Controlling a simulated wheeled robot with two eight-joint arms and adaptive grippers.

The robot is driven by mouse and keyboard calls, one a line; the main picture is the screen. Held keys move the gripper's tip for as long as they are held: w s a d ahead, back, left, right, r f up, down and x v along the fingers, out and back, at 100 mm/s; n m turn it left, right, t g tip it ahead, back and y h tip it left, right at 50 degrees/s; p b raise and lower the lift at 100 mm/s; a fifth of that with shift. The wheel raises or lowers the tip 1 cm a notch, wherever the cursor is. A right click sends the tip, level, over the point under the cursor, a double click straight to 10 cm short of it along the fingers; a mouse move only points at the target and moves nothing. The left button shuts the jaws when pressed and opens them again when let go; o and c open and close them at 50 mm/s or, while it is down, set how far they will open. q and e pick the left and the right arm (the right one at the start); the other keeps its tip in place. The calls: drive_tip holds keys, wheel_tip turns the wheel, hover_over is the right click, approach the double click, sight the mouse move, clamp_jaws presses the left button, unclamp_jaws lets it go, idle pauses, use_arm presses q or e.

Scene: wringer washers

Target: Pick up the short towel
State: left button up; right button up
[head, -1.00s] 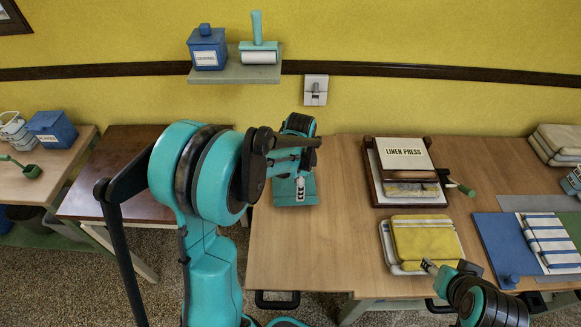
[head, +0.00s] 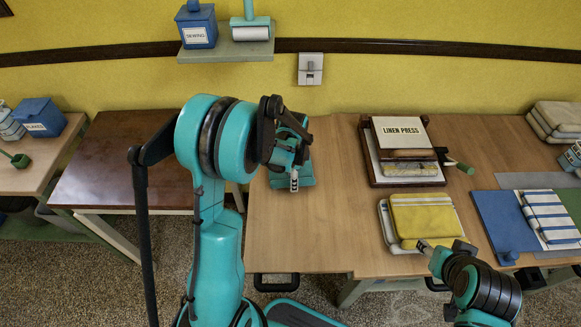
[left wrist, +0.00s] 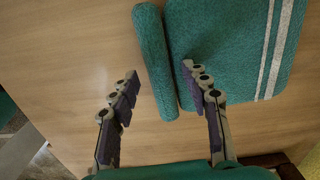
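My left gripper (left wrist: 160,78) is open above the wooden table. In the left wrist view a rolled teal towel (left wrist: 152,45) lies in line with the gap between its fingers, closer to the right finger. A flat teal towel (left wrist: 225,45) with pale stripes lies right beside the roll, partly under the right finger. I cannot tell which one is the short towel. In the head view my left arm hides most of this spot, and some teal (head: 308,181) shows below the left gripper (head: 294,181). My right gripper (head: 425,246) is at the front, by the folded yellow towel (head: 423,217); its opening is unclear.
A blue board (head: 497,215) and a blue-striped towel (head: 548,215) lie at the right. Folded pale towels (head: 556,118) sit in the far corner. The table left of the yellow towel is clear.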

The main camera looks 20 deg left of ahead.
use_arm(q)
clamp_jaws()
